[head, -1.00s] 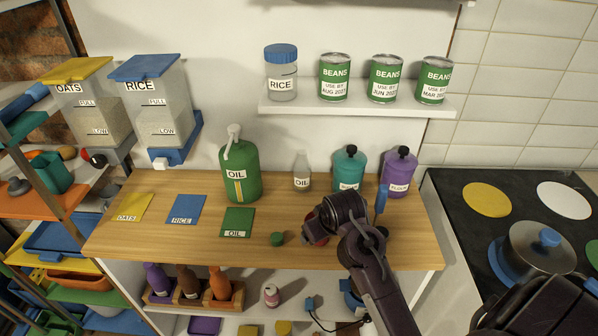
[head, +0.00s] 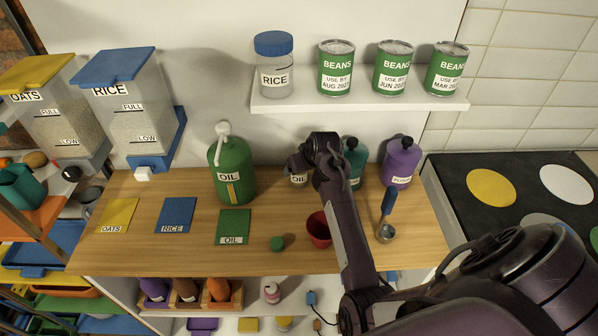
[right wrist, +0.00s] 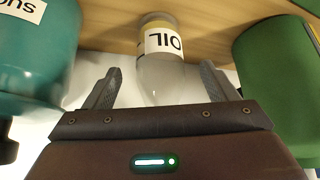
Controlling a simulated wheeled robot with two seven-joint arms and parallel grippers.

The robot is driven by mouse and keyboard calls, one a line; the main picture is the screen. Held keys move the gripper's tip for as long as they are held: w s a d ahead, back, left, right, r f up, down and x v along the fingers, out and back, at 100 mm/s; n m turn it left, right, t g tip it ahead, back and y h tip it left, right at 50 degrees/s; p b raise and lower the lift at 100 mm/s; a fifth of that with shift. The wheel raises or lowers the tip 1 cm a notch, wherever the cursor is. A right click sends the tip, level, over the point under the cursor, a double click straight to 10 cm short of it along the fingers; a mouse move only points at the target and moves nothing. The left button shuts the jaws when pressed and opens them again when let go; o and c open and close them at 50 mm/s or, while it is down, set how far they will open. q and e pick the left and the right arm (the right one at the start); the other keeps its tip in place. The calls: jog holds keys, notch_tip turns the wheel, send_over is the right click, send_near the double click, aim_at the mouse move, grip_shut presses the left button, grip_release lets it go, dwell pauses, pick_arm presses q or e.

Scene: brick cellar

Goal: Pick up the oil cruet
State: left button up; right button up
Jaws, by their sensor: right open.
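The oil cruet is a small clear bottle with a white OIL label (head: 298,180), standing near the back of the wooden counter. In the head view my right gripper (head: 308,160) hides much of it. In the right wrist view the cruet (right wrist: 162,70) appears upside down, between the two open fingers of my right gripper (right wrist: 160,85). I see a gap on each side, and the jaws hold nothing. My left gripper is not in view.
A big green OIL container (head: 232,172) stands left of the cruet, and a teal canister (head: 353,160) and purple canister (head: 401,165) stand to the right. A shelf (head: 360,103) overhangs.

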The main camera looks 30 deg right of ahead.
jog(key=x, duration=0.2)
jog(key=shift+w+d+f, duration=0.1)
jog(key=shift+w+f, duration=0.1)
jog(key=shift+w, duration=0.1)
jog(key=shift+w+f, duration=0.25)
jog(key=shift+f, duration=0.15)
jog(key=shift+s, duration=0.1)
jog(key=shift+r, duration=0.15)
jog(key=shift+c, duration=1.1)
jog(key=c, duration=0.5)
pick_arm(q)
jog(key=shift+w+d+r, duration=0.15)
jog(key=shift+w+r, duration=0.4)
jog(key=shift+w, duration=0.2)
pick_arm(e)
jog(key=c, duration=0.4)
jog(key=shift+o, duration=0.2)
